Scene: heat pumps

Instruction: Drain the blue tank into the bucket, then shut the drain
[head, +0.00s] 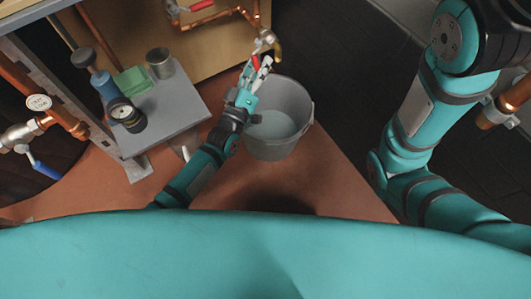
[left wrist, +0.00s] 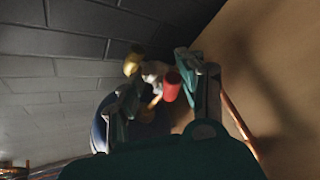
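The grey bucket (head: 293,92) stands upright on the floor, with a paler, bluish surface inside that may be water. Above its far rim is a drain valve (head: 265,40) with a brass spout and a red handle (head: 255,62). My left gripper (head: 258,72) is at the red handle, over the bucket's far left side. In the left wrist view the red handle (left wrist: 172,84) lies between the parted fingers, close to the right one; contact is unclear. The brass spout (left wrist: 132,63) is beyond. A dark blue curved shape (left wrist: 99,126) may be the tank. My right gripper is out of view.
Copper pipes with a blue-handled valve (head: 44,170) are at far left. Floor right of the bucket is clear.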

